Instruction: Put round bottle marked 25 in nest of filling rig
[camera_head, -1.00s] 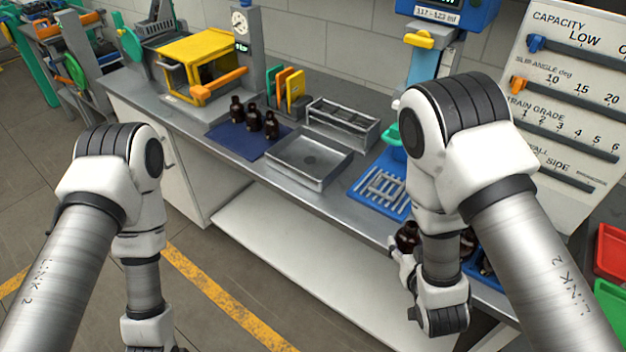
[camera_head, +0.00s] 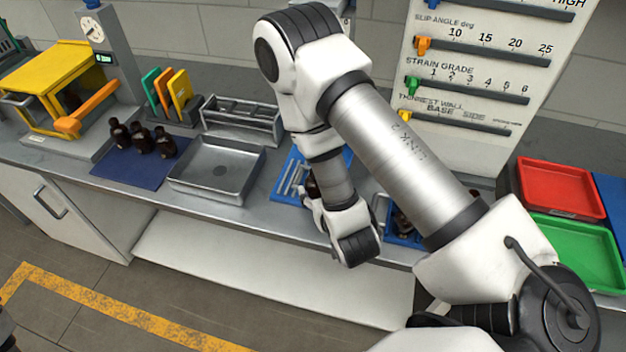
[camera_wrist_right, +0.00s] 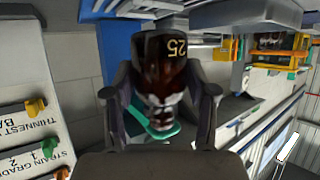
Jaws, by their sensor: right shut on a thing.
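My right gripper (camera_wrist_right: 160,105) is shut on a dark amber bottle (camera_wrist_right: 160,60) marked 25, which fills the middle of the right wrist view. In the head view this gripper (camera_head: 308,200) is over the bench front by the blue tray, partly hidden by my wrist; a small dark part of the bottle shows beside it. The filling rig is mostly hidden behind my right arm in the head view. In the right wrist view a blue upright (camera_wrist_right: 118,40) and a teal-green part (camera_wrist_right: 152,130) show behind the bottle. My left gripper is out of view.
Three dark bottles (camera_head: 142,138) stand on a blue mat (camera_head: 110,168). A metal tray (camera_head: 215,185), a metal rack (camera_head: 240,120) and a blue tray (camera_head: 285,190) line the bench. More dark glass (camera_head: 400,222) stands right of my wrist. Red (camera_head: 560,187) and green (camera_head: 572,243) trays lie at right.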

